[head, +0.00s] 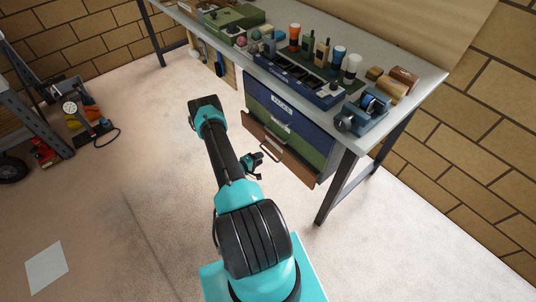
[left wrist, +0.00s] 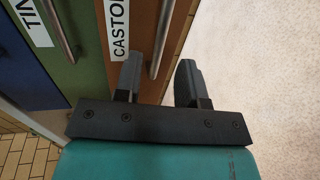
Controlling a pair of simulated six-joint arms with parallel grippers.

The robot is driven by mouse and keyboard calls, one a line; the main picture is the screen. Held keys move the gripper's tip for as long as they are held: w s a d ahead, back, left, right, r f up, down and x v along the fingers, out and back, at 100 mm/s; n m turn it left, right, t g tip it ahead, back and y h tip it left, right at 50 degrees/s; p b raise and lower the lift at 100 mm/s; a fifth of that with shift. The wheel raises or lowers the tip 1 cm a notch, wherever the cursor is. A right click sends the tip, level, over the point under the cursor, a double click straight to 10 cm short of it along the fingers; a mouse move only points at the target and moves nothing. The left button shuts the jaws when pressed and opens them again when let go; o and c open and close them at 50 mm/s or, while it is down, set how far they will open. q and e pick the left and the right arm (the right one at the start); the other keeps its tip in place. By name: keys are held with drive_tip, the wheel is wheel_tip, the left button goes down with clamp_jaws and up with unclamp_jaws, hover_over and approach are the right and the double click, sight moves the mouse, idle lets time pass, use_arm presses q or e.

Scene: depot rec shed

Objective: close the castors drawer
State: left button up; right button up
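The castors drawer (head: 301,169) is the brown bottom drawer of the unit under the workbench. In the head view its front stands out from the drawers above, so it is partly open. My right gripper is not in view.
A green drawer (left wrist: 70,38) and a blue drawer (head: 307,148) sit above, apparently shut. The floor in front is clear. A shelf rack (head: 22,108) stands far left.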

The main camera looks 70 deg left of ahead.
sight(268, 153)
use_arm(q)
drive_tip(key=x, duration=0.6)
drive_tip(key=shift+w, duration=0.1)
clamp_jaws()
idle(0.4)
